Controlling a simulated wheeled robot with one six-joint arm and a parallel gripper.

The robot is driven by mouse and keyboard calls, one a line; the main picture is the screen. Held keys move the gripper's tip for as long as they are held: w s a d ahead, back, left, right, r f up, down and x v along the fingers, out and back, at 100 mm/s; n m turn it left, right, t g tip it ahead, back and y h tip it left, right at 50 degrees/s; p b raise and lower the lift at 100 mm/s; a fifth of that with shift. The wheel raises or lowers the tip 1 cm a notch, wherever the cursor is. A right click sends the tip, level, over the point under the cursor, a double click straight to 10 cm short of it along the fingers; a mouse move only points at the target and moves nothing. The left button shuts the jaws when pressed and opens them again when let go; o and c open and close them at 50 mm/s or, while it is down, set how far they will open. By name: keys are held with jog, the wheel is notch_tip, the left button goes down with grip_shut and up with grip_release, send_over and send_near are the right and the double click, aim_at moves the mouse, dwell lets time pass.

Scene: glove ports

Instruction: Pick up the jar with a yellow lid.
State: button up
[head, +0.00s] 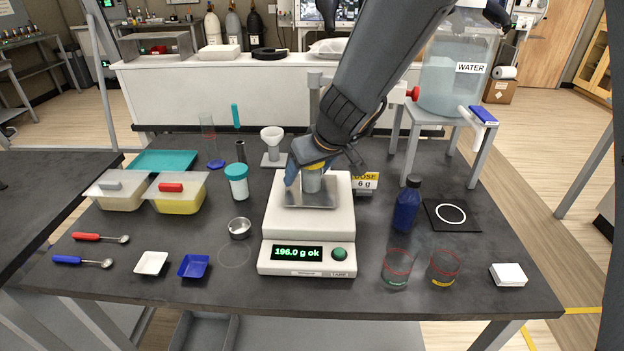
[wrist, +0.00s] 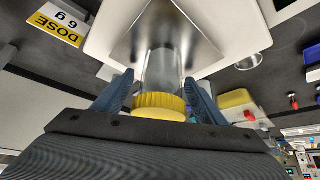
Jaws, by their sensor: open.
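The jar with a yellow lid (head: 312,184) stands upright on the steel pan of the white balance (head: 308,221). In the wrist view its clear body (wrist: 162,68) and ribbed yellow lid (wrist: 160,104) show plainly. My gripper (head: 309,172) is over the jar from above. In the wrist view my gripper (wrist: 160,88) has its blue fingers apart, one on each side of the lid, with a gap visible beside it. The balance display reads 196.0 g ok. My arm hides part of the jar in the head view.
A dose sign (head: 365,181) is right of the balance. A blue bottle (head: 406,207) and two glasses (head: 397,268) stand further right. A white-and-teal jar (head: 237,182), a funnel stand (head: 272,147) and a small metal cup (head: 239,228) are to the left.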

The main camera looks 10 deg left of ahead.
jog(key=shift+w+a+f, duration=0.1)
jog(key=shift+f, duration=0.1)
jog(key=c, duration=1.3)
jog(key=shift+r, duration=0.15)
